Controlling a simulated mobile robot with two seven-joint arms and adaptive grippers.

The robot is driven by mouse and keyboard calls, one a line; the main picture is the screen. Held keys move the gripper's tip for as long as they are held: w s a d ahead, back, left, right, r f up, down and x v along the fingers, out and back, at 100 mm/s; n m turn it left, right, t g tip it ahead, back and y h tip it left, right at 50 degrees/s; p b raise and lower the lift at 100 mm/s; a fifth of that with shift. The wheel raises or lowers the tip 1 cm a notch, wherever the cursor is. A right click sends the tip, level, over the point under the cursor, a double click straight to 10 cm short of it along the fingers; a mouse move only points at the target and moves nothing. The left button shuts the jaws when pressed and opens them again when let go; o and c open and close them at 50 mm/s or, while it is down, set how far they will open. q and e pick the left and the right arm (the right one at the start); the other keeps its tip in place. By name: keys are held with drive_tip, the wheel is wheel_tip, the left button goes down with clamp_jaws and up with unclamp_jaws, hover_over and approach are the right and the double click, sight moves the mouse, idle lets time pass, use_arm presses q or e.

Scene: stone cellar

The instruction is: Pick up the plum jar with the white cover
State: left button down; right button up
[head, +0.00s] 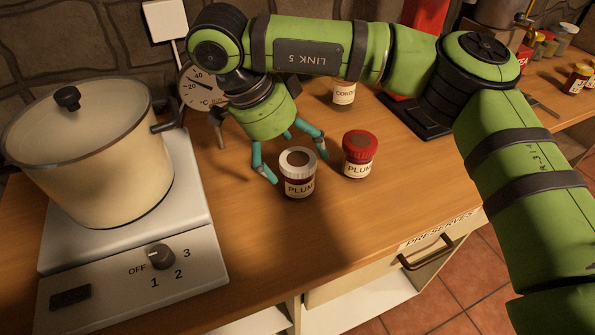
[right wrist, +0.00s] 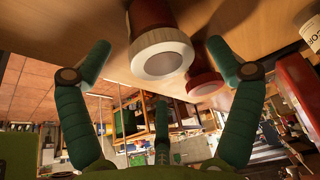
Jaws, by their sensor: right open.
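The plum jar with the white cover (head: 298,175) stands upright on the wooden counter. It also shows in the right wrist view (right wrist: 160,58), between the spread fingers. A second plum jar with a red cover (head: 359,155) stands close to its right; in the right wrist view it is the red-rimmed jar (right wrist: 203,82). My right gripper (head: 292,165) is open and empty, with its teal fingers just behind and to the left of the white-covered jar. Whether any finger touches the jar I cannot tell. My left gripper is not in view.
A large cream pot (head: 95,160) sits on a white hotplate (head: 185,215) at the left. A round thermometer (head: 203,87) and a jar labelled CORD (head: 343,93) stand behind. The counter in front of the plum jars is clear, above a PRESERVES drawer (head: 410,265).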

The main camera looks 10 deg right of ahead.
sight(296, 159)
drive_tip(key=x, duration=0.3)
drive_tip(key=shift+w+f, duration=0.1)
drive_tip(key=shift+f, duration=0.15)
drive_tip(key=c, duration=1.7)
drive_tip(key=shift+r, duration=0.15)
